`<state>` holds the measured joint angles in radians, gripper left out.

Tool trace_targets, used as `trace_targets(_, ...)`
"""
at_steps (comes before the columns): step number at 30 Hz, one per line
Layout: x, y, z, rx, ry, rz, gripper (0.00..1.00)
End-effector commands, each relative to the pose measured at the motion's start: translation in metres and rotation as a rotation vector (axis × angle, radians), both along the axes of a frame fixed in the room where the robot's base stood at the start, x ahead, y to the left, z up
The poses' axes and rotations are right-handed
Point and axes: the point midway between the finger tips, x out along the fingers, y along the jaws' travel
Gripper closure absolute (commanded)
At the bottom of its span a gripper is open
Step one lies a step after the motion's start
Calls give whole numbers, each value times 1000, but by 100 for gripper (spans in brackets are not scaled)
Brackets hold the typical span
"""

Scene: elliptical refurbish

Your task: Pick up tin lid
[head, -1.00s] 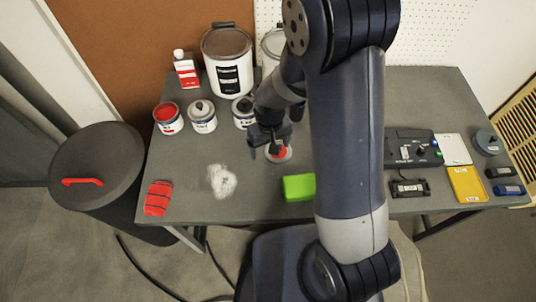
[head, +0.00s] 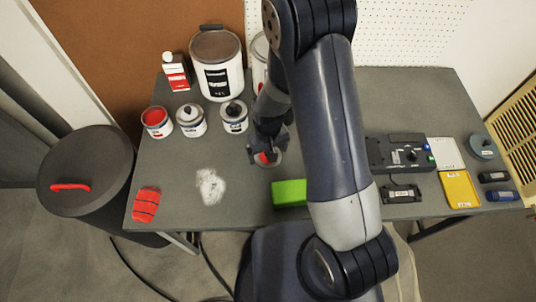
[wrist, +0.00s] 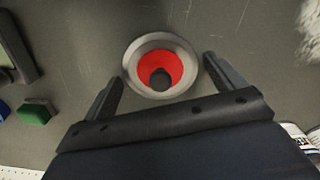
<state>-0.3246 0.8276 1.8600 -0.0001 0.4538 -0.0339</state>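The tin lid (wrist: 135,58) lies flat on the grey table, a round metal rim with a red middle and a dark knob. In the head view the tin lid (head: 277,160) is partly hidden by my gripper (head: 266,148). In the wrist view my gripper (wrist: 164,70) is open, with one finger to each side of the lid. No contact with the lid shows, and the height of the fingers above the table is hard to judge.
Several paint cans, one an open red can (head: 157,122), stand at the back left. A green block (head: 289,193) lies in front of the lid. A white patch (head: 211,186) and a red cloth (head: 146,204) are left. A control box (head: 400,152) is right.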

Motion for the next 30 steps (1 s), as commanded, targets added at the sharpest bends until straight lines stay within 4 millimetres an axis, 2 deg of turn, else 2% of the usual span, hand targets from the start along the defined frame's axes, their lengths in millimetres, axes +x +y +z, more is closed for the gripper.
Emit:
trace_targets(1, 0, 0, 0, 0, 0, 0, 14)
trace_targets(12, 0, 0, 0, 0, 0, 0, 43)
trace_targets(22, 1, 0, 7, 1, -3, 0, 43)
trace_targets(30, 1, 0, 49, 2, -6, 0, 43)
